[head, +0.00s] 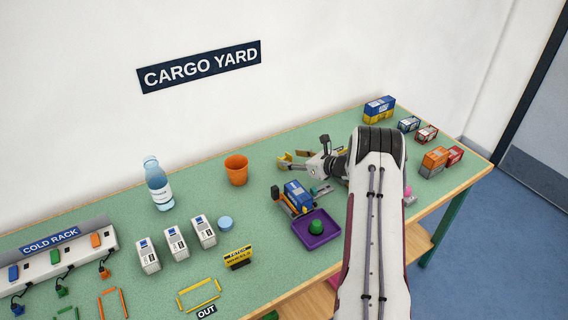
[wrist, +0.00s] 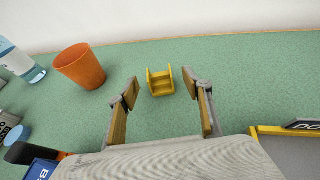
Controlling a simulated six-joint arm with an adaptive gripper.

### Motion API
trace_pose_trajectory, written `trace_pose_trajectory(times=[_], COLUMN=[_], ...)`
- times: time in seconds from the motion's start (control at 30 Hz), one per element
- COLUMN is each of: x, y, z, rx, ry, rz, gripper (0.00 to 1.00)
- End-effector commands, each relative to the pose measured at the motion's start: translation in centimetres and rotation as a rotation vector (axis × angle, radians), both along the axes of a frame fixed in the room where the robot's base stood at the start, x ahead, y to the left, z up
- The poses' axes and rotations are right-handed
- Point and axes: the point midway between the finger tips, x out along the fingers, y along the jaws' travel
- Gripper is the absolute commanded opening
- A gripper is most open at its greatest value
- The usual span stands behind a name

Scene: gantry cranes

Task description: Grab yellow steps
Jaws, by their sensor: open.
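The yellow steps (wrist: 161,84) are a small block with raised sides and treads, standing on the green table. In the wrist view they sit centred just beyond the gap between my fingertips. In the head view the yellow steps (head: 284,160) show small, to the left of my gripper (head: 312,160). My gripper (wrist: 161,90) is open, with one finger on each side of the gap and nothing between them. I cannot tell how high the fingers are above the table.
An orange cup (head: 236,170) stands left of the steps; a water bottle (head: 157,184) is farther left. A blue container (head: 298,196) and a purple tray (head: 316,230) are nearer the front. A yellow-edged frame (wrist: 285,131) lies at right in the wrist view. Table behind the steps is clear.

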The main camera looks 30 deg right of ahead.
Motion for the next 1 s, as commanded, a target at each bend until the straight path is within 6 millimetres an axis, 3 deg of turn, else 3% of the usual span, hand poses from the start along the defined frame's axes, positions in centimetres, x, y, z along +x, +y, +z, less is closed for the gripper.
trace_pose_trajectory(times=[0.53,1.0], x=[3.9,4.3], y=[1.2,1.2], z=[-1.8,-2.0], rx=[-0.001,0.000], ry=[0.000,0.000], rz=[0.001,0.000], gripper=[0.50,0.50])
